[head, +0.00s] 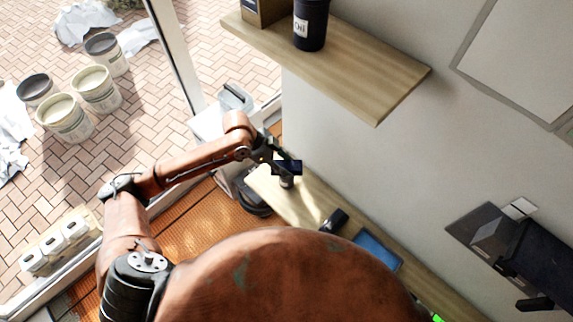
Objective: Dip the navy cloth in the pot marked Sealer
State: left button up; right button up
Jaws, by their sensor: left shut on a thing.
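My left gripper (275,155) is shut on the navy cloth (287,167), a small dark square piece above the low wooden shelf. A small pot (287,182) stands on that shelf right below the cloth and is partly hidden by it. I cannot read a label on this pot, nor tell whether the cloth touches it. No Sealer label is readable in view. A dark pot marked Oil (310,27) stands on the upper shelf. My right gripper is not in view.
The low wooden shelf (306,207) runs along the wall and also holds a black object (334,220) and a blue flat item (378,251). The upper shelf (365,80) juts out above. Several buckets (66,118) stand on the paving beyond the window frame.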

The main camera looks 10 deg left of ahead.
aim_at(292, 166)
pick_arm(q)
jog(key=shift+f, duration=0.4)
dwell(0.9)
jog(key=shift+s+f+p, duration=0.15)
jog(key=shift+p, duration=0.25)
dwell(1.2)
notch_tip(292, 166, up, 4)
jog(key=p, duration=0.4)
notch_tip(292, 166, up, 3)
jog(key=p, duration=0.3)
jog(key=shift+r, duration=0.2)
jog(key=shift+f, duration=0.1)
dwell(0.6)
